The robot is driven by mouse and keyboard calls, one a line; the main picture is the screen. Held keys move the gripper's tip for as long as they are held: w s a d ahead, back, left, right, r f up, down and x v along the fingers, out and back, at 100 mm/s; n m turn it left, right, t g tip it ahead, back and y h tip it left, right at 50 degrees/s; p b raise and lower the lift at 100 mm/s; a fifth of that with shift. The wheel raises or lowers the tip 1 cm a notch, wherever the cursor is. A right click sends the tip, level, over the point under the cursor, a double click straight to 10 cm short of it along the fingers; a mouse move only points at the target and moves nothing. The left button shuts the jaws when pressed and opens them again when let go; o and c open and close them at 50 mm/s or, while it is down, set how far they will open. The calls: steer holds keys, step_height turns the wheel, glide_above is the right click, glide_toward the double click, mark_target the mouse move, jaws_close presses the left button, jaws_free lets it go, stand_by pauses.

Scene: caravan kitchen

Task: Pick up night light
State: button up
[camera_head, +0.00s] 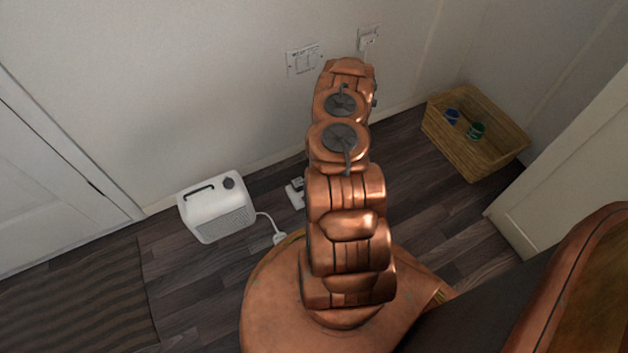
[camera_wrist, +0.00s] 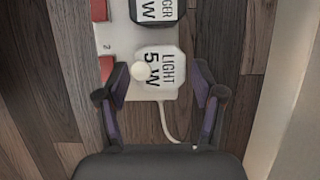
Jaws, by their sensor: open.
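The night light (camera_wrist: 162,68) is a pale, eight-sided plug block marked "LIGHT 5 W" with a small white dome on it. It sits on a white power strip (camera_wrist: 112,45) on the floor. In the wrist view my gripper (camera_wrist: 160,66) is open, with one dark finger on each side of the night light. I cannot tell whether either finger touches it. In the head view my arm hides the gripper and the night light; part of the power strip (camera_head: 295,194) shows left of the arm.
A dark-framed charger block (camera_wrist: 156,8) sits on the strip just beyond the night light. A white cord (camera_wrist: 166,122) runs below it. A white appliance (camera_head: 217,208) stands at left, a wicker basket (camera_head: 455,150) with cups at right. The wall is close behind.

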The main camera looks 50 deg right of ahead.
steer(key=shift+a+f, duration=0.2)
steer(key=shift+f, duration=0.35)
steer(key=shift+w, duration=0.1)
steer(key=shift+c, duration=0.2)
steer(key=c, duration=0.9)
steer(key=shift+r, duration=0.1)
